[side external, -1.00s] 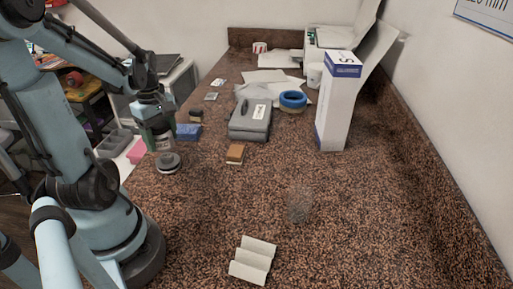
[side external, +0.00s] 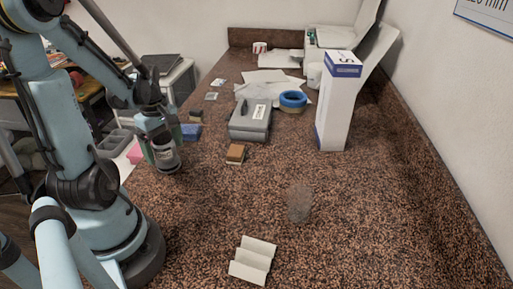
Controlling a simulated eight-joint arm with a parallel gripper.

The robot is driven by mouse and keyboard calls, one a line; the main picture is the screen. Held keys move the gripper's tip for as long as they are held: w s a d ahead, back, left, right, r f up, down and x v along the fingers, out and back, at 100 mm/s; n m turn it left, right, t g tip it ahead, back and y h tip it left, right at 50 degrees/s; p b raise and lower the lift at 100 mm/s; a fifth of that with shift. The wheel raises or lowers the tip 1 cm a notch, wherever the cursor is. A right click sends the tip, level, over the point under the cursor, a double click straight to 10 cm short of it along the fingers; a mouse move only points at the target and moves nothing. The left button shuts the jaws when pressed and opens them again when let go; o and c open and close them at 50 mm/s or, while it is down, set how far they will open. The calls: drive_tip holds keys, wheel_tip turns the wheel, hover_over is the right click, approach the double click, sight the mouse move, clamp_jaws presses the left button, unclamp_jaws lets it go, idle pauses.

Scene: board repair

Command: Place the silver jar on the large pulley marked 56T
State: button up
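My gripper (side external: 161,145) is at the left side of the counter with its fingers around the silver jar (side external: 165,157). The jar has a dark band with a pale label, is slightly tilted, and appears held between the fingers. Its lower end is close to the counter; I cannot tell whether it touches anything. The large pulley marked 56T cannot be made out now; the jar covers the spot where a grey round disc showed earlier. No 56T marking is readable.
A brown-topped block (side external: 236,153), a grey case (side external: 251,120) and a blue block (side external: 190,132) lie nearby. A tall white box (side external: 338,105), blue tape roll (side external: 293,99), clear glass (side external: 299,204) and folded white holder (side external: 253,261) stand farther right. The middle of the counter is mostly clear.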

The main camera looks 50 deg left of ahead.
sight(163, 135)
drive_tip(key=shift+r, duration=0.1)
wheel_tip(163, 135, up, 12)
drive_tip(key=shift+w+d+m, duration=0.3)
drive_tip(key=w+d+f+m+t, duration=0.1)
drive_tip(key=w+d+m+t, duration=0.2)
drive_tip(key=d+m, duration=0.7)
drive_tip(key=w+d+f+m+t, duration=0.1)
drive_tip(key=w+d+m+t, duration=0.3)
drive_tip(key=w+d+m, duration=0.3)
drive_tip(key=d+m, duration=0.4)
drive_tip(key=shift+w+d, duration=0.25)
drive_tip(key=shift+w, duration=0.05)
